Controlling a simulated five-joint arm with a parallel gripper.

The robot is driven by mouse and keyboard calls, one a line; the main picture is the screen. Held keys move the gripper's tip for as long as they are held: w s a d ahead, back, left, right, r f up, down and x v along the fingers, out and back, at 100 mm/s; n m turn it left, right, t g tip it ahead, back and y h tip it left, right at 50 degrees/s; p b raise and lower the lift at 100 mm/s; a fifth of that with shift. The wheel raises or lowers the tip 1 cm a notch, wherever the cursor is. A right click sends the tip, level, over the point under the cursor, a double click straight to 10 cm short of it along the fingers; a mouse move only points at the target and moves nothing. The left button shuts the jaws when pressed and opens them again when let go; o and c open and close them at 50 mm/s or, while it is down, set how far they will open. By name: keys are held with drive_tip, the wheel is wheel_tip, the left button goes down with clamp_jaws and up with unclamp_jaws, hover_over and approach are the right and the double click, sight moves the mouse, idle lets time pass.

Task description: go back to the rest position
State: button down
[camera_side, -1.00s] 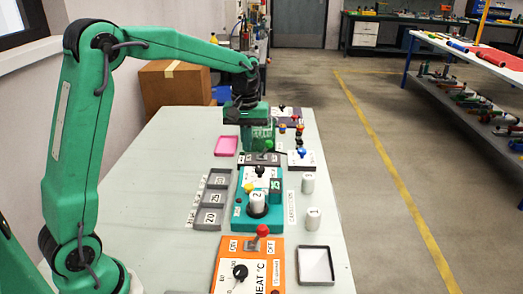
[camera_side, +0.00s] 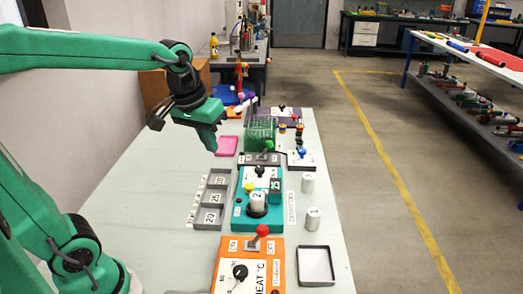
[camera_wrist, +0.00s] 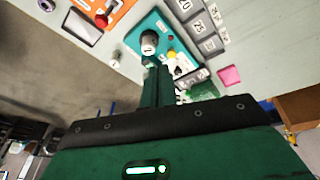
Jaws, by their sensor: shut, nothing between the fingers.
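My gripper (camera_side: 212,146) is in the air above the left part of the table in the side view, pointing down and tilted. Its green fingers (camera_wrist: 156,80) are together and empty in the wrist view. The teal pump unit (camera_side: 240,215) with a white cylinder marked 2 (camera_side: 257,199) stands in the middle of the table, to the right of and below my gripper in the picture. A green mesh rack (camera_side: 260,133) stands farther back; what it holds is hard to tell.
A grey compartment tray (camera_side: 225,197) lies left of the pump. An orange heat box (camera_side: 225,276) and a black-rimmed tray (camera_side: 316,266) are in front. White cylinders (camera_side: 308,182) (camera_side: 313,219) stand at right. The table's left side is clear.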

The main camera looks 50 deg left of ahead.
drive_tip(key=s+d+f+m+t, duration=0.2)
drive_tip(key=s+m, duration=0.1)
drive_tip(key=s, duration=0.6)
drive_tip(key=shift+s+m, duration=0.25)
drive_tip(key=shift+m, duration=0.05)
